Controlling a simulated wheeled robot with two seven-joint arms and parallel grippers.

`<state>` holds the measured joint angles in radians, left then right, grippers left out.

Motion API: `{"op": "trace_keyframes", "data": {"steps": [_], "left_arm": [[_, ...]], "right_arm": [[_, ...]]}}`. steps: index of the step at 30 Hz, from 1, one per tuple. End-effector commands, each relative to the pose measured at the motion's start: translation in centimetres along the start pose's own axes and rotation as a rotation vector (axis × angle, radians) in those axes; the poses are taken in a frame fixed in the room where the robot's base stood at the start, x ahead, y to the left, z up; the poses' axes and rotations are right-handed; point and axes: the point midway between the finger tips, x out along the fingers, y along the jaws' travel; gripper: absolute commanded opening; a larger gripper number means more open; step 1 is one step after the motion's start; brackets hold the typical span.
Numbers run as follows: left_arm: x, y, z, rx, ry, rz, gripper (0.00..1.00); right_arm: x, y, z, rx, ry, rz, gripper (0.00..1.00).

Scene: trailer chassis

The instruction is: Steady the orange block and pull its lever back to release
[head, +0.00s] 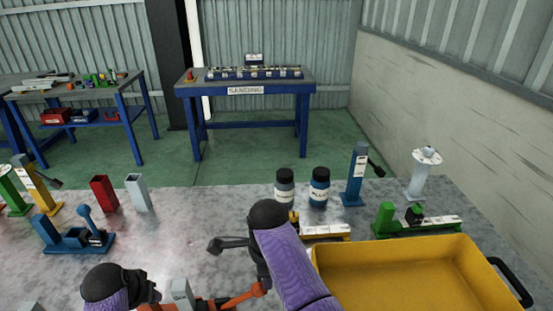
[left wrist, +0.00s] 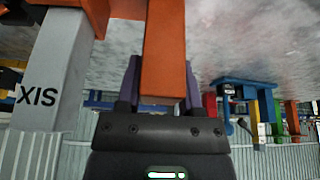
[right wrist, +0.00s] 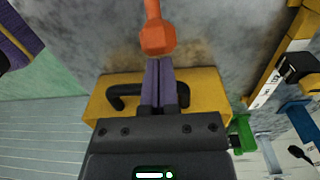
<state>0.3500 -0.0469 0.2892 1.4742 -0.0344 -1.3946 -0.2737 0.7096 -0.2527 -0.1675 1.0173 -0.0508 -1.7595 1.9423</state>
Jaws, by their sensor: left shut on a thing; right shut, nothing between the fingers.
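The orange block (head: 212,304) is at the bottom of the head view, partly hidden by my left arm and the lower picture edge. Its orange lever (head: 241,297) leans up to the right, its end beside my right arm. My left gripper (left wrist: 160,72) is shut on the orange block (left wrist: 165,45), one purple finger on each side. My right gripper (right wrist: 158,66) is shut and empty. Its fingertips are close to the faceted end of the orange lever (right wrist: 157,36) in the right wrist view; I cannot tell whether they touch. My right arm hides its fingertips in the head view.
A yellow tray (head: 330,262) with a black handle stands right of the lever. A blue fixture (head: 68,238), two bottles (head: 320,188) and a green fixture (head: 384,217) stand farther back. Grey tabletop at left centre is clear.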

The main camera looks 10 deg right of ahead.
Motion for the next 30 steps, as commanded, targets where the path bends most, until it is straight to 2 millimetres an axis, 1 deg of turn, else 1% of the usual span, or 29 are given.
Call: {"op": "trace_keyframes", "data": {"steps": [1, 5, 9, 11, 24, 30], "left_arm": [[0.1, 0.4, 0.0, 0.001, 0.002, 0.009, 0.00], [0.1, 0.4, 0.0, 0.000, 0.002, 0.010, 0.00], [0.1, 0.4, 0.0, 0.000, 0.001, 0.009, 0.00], [0.1, 0.3, 0.0, 0.000, 0.001, 0.009, 0.00], [0.1, 0.2, 0.0, -0.001, 0.000, 0.005, 0.00], [0.1, 0.2, 0.0, -0.001, -0.001, 0.004, 0.00]], "right_arm": [[1.1, 0.3, -0.4, -0.006, -0.005, 0.013, 0.00], [3.1, 0.1, -2.0, -0.007, -0.005, 0.014, 0.00], [5.5, -0.1, -3.3, -0.005, -0.003, 0.012, 0.00], [4.2, -0.3, -3.1, -0.007, -0.011, 0.003, 0.00], [-5.0, -0.5, -3.2, -0.006, -0.009, 0.000, 0.00], [-4.6, -4.1, -4.9, 0.023, 0.059, -0.200, 0.00]]}}
